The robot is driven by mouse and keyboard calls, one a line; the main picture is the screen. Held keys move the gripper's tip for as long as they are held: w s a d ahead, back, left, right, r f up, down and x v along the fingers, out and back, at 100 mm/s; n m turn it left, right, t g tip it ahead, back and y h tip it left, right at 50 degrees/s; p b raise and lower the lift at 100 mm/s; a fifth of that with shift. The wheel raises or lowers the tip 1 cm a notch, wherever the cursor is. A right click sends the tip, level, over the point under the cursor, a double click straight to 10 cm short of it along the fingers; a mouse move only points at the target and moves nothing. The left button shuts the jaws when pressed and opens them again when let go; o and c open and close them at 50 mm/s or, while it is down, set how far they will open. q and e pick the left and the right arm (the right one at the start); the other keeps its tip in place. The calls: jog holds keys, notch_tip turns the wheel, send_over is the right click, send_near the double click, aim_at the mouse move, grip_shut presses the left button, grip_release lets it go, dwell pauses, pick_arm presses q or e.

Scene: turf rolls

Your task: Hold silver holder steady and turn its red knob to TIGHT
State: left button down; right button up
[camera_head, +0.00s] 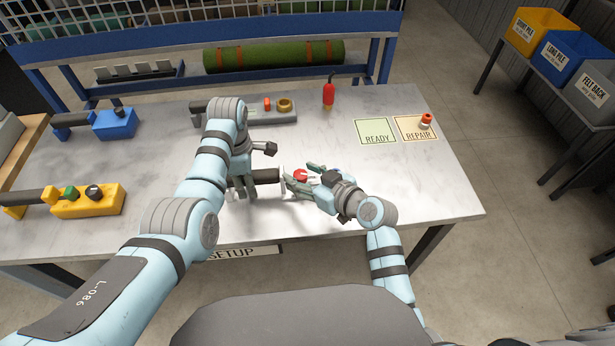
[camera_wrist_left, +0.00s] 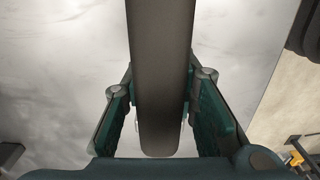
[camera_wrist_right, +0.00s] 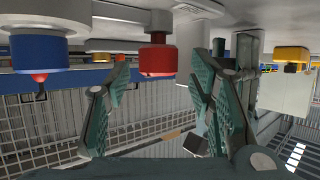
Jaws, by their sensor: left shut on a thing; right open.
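The silver holder lies near the middle front of the table, mostly hidden by my right gripper; its pale end (camera_head: 283,178) shows, with a dark handle (camera_head: 266,175) toward the left. My left gripper (camera_head: 242,187) is shut on that handle, which runs between its fingers in the left wrist view (camera_wrist_left: 161,75). The red knob (camera_head: 300,174) shows beside my right gripper (camera_head: 298,183). In the right wrist view the red knob (camera_wrist_right: 157,55) is above the gap between the open fingers, and I see no grip on it. A blue knob (camera_wrist_right: 38,50) is to its left. TIGHT markings are not readable.
A blue holder (camera_head: 115,123) and a yellow holder (camera_head: 90,201) lie at left. A grey holder (camera_head: 258,117) lies behind my left arm. A red bottle (camera_head: 328,95) stands at the back. READY (camera_head: 377,131) and REPAIR (camera_head: 408,134) mats lie at right; the table's right front is clear.

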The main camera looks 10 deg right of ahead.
jog(key=v, duration=1.2)
jog(key=shift+s, duration=0.15)
jog(key=shift+c, duration=0.3)
